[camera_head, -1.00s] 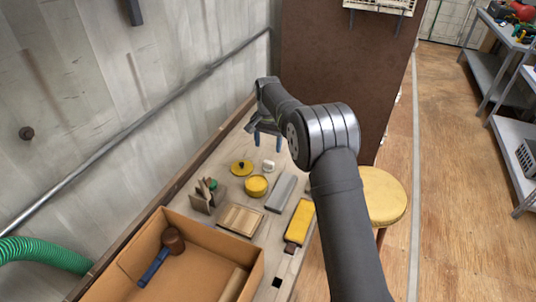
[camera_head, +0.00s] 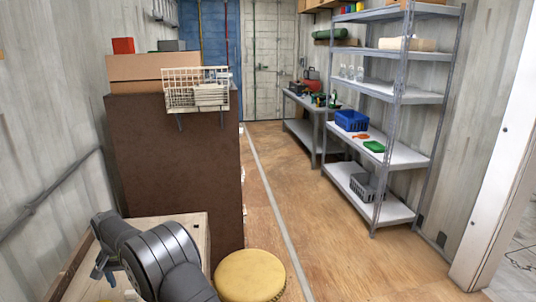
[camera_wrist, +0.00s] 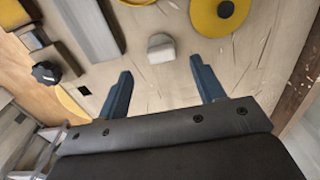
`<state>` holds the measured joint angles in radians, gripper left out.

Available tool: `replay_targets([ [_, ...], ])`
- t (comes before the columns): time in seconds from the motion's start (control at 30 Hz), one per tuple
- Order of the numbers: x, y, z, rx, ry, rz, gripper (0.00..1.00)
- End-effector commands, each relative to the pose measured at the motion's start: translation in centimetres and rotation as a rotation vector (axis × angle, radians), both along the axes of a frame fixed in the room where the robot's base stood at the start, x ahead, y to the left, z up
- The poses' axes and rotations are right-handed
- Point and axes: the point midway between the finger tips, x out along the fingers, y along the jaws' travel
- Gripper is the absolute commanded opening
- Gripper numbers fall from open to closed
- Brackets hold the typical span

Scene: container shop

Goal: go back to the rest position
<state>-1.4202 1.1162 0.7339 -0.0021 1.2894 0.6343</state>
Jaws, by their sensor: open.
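My gripper (camera_wrist: 164,91) shows in the wrist view with its two blue fingers apart and nothing between them. It hangs above the wooden bench top (camera_wrist: 165,75). A small white block (camera_wrist: 161,49) lies on the bench just beyond the fingertips, apart from them. A long grey bar (camera_wrist: 88,28) lies at the left.
A yellow stool (camera_head: 250,276) stands right of the bench. A brown cabinet (camera_head: 175,165) with a wire basket (camera_head: 196,90) on it rises beyond. Metal shelving (camera_head: 400,155) stands at the right. The wooden floor (camera_head: 310,200) between is clear.

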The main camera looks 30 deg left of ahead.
Motion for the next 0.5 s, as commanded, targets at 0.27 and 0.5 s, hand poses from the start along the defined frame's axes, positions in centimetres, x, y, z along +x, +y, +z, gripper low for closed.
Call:
replay_targets([
  [0.27, 0.0, 0.0, -5.7, -0.002, 0.001, 0.000, 0.62],
  [0.5, 0.0, 0.1, -4.6, 0.004, -0.001, 0.000, 0.62],
])
